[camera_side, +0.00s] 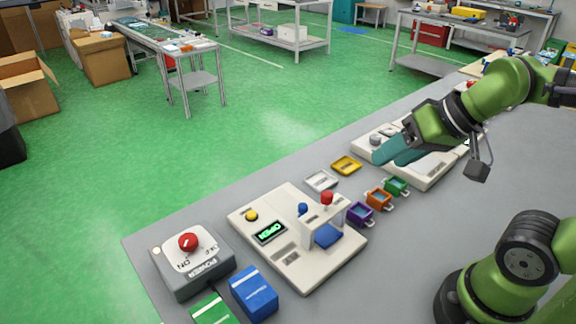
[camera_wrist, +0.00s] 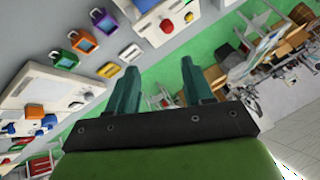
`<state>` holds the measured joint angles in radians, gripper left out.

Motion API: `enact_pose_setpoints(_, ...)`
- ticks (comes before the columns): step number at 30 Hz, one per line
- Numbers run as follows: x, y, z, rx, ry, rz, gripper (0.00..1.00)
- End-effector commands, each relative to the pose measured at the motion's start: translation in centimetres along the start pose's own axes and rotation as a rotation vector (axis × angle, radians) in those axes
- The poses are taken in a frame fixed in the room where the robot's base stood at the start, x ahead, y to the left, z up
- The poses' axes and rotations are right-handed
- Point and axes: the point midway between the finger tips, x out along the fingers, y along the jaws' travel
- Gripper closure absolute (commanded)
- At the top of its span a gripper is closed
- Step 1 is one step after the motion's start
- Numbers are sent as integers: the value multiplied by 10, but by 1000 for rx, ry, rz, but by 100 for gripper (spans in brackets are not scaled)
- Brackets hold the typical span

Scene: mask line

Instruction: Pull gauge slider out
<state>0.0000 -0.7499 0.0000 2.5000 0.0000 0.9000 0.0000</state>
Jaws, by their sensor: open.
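My gripper (camera_side: 387,160) has two teal fingers and is in the air over the white panel (camera_side: 437,172) at the back right of the bench. In the wrist view the fingers (camera_wrist: 160,66) are apart with nothing between them. This panel also shows at the left of the wrist view (camera_wrist: 62,84), off to the side of the fingers, with an orange block (camera_wrist: 34,111) and small blue and red parts. In the side view a grey round knob (camera_side: 375,139) shows on it; my gripper hides part of the panel. I cannot tell which part is the gauge slider.
A white station (camera_side: 247,230) with a lit OPEN display and a small gate stands nearer. A grey power box (camera_side: 187,262), a blue block (camera_side: 254,293) and a green block (camera_side: 210,308) are at its left. Small coloured trays, including a yellow one (camera_side: 346,165), lie between the panels.

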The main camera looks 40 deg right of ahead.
Motion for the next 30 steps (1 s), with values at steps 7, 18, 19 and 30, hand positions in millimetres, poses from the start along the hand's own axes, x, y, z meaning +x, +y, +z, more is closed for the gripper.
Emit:
enact_pose_setpoints(7,0,0,0,0,0,0,49)
enact_pose_setpoints(18,20,-2,-2,-11,-81,37,50)
enact_pose_setpoints(19,24,-4,-6,-21,-100,47,50)
enact_pose_setpoints(30,104,-46,-62,-538,-459,135,50)
